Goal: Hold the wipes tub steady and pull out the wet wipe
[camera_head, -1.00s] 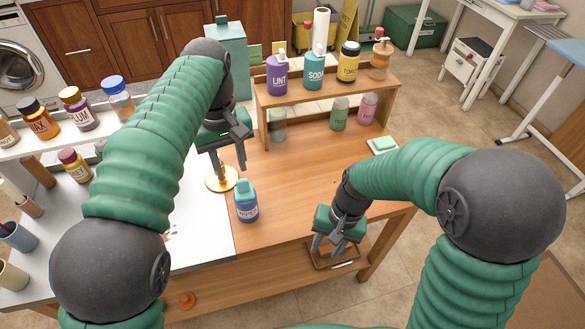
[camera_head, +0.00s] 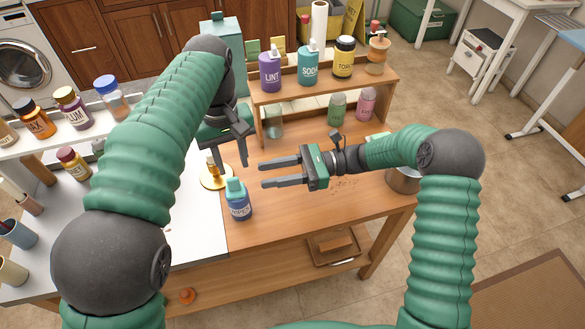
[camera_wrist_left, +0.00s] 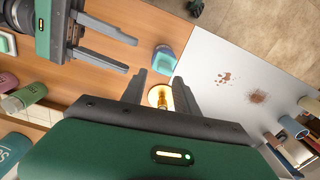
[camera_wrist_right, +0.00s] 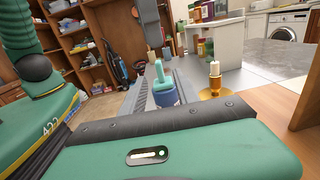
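The wipes tub (camera_head: 239,204) is a blue bottle-shaped tub with a teal lid and a "WIPES" label, upright on the wooden table near its seam with the white top. My left gripper (camera_head: 234,164) is open and empty, pointing down above and behind the tub. My right gripper (camera_head: 263,174) is open and empty, pointing left, to the right of the tub and apart from it.
A brass holder (camera_head: 214,180) stands close behind the tub under my left gripper. A wooden shelf (camera_head: 325,93) with several bottles stands at the back. A metal pot (camera_head: 402,182) is at the right edge.

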